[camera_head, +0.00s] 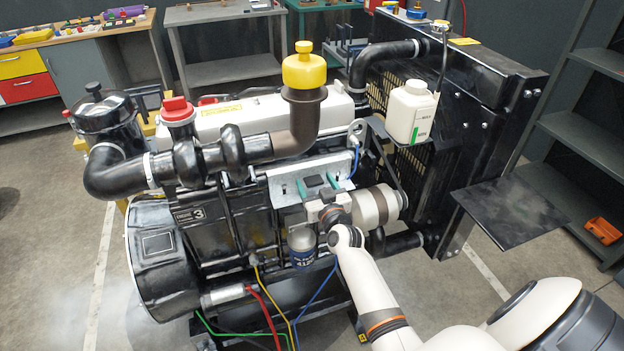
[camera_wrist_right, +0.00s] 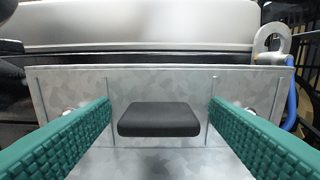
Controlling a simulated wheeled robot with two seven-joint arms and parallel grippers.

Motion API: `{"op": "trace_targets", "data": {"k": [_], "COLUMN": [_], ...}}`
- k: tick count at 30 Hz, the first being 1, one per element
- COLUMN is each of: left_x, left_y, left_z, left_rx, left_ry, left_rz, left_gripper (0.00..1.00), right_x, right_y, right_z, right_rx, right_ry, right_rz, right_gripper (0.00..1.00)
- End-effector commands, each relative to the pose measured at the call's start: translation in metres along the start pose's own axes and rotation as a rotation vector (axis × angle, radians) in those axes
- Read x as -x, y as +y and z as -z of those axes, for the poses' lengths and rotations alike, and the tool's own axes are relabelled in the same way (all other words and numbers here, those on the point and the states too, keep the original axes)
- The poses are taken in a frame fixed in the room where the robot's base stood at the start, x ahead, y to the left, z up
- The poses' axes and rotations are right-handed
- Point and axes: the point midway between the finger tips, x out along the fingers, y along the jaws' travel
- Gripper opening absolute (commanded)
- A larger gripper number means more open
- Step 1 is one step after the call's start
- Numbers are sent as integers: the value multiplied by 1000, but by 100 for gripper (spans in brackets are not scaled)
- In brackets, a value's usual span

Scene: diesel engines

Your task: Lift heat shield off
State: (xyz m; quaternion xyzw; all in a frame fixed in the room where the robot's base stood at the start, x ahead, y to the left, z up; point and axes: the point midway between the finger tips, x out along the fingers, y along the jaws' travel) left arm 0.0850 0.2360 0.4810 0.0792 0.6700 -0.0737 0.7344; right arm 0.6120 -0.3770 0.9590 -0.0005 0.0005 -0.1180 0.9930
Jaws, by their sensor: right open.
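The heat shield is a grey galvanised metal plate (camera_head: 284,176) on the near side of the engine, with a black block handle (camera_head: 314,181). In the right wrist view the shield (camera_wrist_right: 160,82) fills the middle, with its black handle (camera_wrist_right: 158,119) at the centre. My right gripper (camera_head: 317,185) is at the shield. Its green fingers stand open, one on each side of the handle, with a visible gap on both sides. My left gripper is not in view.
The engine has a dark pipe with a yellow cap (camera_head: 304,67) above the shield. An alternator (camera_head: 376,206) sits right of the gripper, and a blue filter (camera_head: 302,247) below. A lifting eye (camera_wrist_right: 270,42) and blue cable (camera_wrist_right: 291,105) are close to the shield's right edge.

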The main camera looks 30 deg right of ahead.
Motion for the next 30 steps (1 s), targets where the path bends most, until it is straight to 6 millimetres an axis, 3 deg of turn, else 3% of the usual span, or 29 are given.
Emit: {"op": "trace_targets", "data": {"k": [5, 18, 30], "left_x": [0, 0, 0], "left_y": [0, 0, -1], "left_z": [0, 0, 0], "left_rx": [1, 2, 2], "left_ry": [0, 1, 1], "left_rz": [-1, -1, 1], "left_gripper": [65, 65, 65], "right_x": [0, 0, 0], "right_y": [0, 0, 0], "right_z": [1, 1, -8], "right_rx": [-1, -1, -4], "right_ry": [1, 1, -3], "right_rz": [0, 0, 0], "right_gripper": [70, 0, 0]}}
